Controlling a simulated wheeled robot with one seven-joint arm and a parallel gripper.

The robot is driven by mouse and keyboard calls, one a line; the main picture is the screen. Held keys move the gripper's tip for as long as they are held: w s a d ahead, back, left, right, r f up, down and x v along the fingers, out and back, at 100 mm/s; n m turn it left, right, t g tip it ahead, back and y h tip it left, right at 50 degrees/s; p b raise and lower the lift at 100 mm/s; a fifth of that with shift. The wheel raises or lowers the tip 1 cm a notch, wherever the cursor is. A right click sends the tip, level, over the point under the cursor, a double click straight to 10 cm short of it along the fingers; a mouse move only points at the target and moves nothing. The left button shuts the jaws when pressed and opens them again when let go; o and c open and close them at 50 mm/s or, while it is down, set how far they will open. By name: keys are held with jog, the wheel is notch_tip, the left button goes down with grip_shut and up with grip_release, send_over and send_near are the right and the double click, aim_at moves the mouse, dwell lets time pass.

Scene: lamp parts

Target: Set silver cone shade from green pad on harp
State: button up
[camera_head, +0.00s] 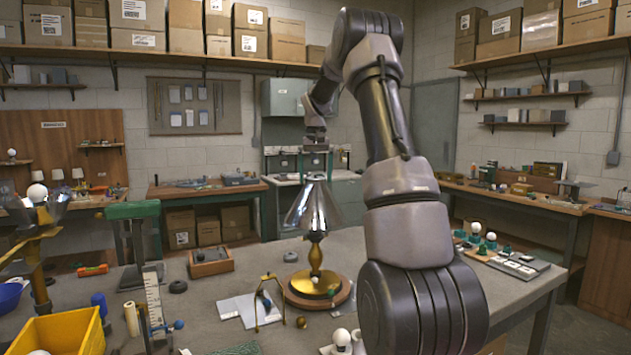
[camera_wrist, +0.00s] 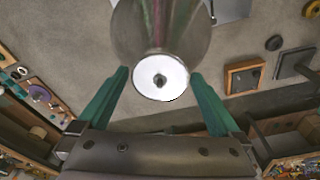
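The silver cone shade (camera_head: 313,207) is over the brass lamp (camera_head: 316,262), narrow end up. It hides the harp, so I cannot tell whether it rests on it. My gripper (camera_head: 316,170) is above, pointing down, with its green fingers at the narrow top of the shade.
The lamp stands on a round wooden base on the grey table. Close by are white sheets (camera_head: 238,308), a thin brass frame (camera_head: 266,300) and a wooden tray (camera_head: 211,262). A yellow bin (camera_head: 62,333) is at front left. The table behind the lamp is mostly clear.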

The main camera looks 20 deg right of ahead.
jog(key=shift+r, duration=0.1)
notch_tip(320, 180, up, 10)
jog(key=s+r, duration=0.1)
jog(key=s+a+r+t, duration=0.1)
jog(key=s+a+r, duration=0.2)
jog(key=s+a, duration=0.45)
jog(key=s+a+f+t, duration=0.1)
jog(key=s+a+f, duration=0.1)
jog(key=s, duration=0.7)
jog(key=s+a+f+t+y, duration=0.1)
jog(key=s+a+f+t, duration=0.1)
jog(key=s+a, duration=0.3)
jog(key=s+a+f+t+y, duration=0.1)
jog(key=s+a+f, duration=0.2)
jog(key=s, duration=1.1)
jog(key=shift+a+f+t, duration=0.3)
jog(key=shift+a+t, duration=0.05)
jog(key=shift+t, duration=0.05)
